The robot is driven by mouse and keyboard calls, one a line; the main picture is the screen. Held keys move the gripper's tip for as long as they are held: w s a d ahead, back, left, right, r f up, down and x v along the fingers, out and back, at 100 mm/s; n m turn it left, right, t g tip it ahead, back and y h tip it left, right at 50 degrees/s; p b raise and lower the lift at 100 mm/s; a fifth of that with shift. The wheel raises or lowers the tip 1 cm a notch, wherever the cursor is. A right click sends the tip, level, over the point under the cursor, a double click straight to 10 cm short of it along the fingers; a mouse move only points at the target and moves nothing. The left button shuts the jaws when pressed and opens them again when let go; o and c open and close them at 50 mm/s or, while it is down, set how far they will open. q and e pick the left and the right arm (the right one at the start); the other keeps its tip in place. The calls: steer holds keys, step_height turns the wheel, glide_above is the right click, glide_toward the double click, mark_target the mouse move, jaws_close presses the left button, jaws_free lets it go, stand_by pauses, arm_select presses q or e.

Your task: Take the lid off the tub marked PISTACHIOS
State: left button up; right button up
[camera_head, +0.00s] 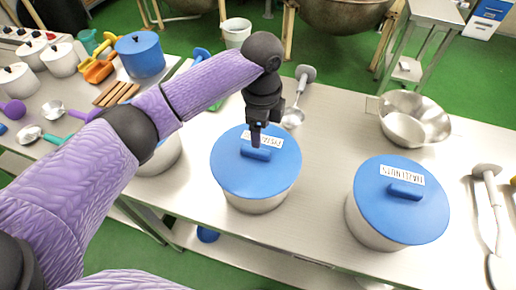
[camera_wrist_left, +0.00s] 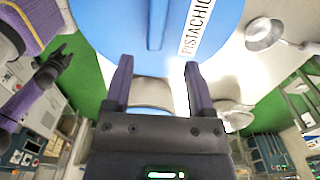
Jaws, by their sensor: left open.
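The PISTACHIOS tub (camera_head: 255,203) is a steel tub on the table with a blue lid (camera_head: 232,178) on it. The lid has a raised bar handle (camera_head: 256,154) and a white label, read upside down in the head view. In the left wrist view the lid (camera_wrist_left: 115,30), its handle (camera_wrist_left: 157,22) and the label (camera_wrist_left: 197,25) fill the top. My left gripper (camera_head: 257,135) is over the lid by the handle, open; its fingers (camera_wrist_left: 158,80) point toward the handle with nothing between them. Contact cannot be told. My right gripper (camera_wrist_left: 55,62) shows small in the left wrist view.
A similar blue-lidded HAZELNUTS tub (camera_head: 380,225) stands to the right. Utensils and another blue-lidded pot (camera_head: 140,55) crowd the left. Bare table lies between the two tubs.

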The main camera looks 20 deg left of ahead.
mark_target(259, 151)
arm_select(q)
steer(key=f, duration=0.4)
steer(key=f+b, duration=0.1)
steer(key=f, duration=0.1)
steer(key=shift+s+f, duration=0.35)
steer(key=shift+f, duration=0.05)
jaws_close()
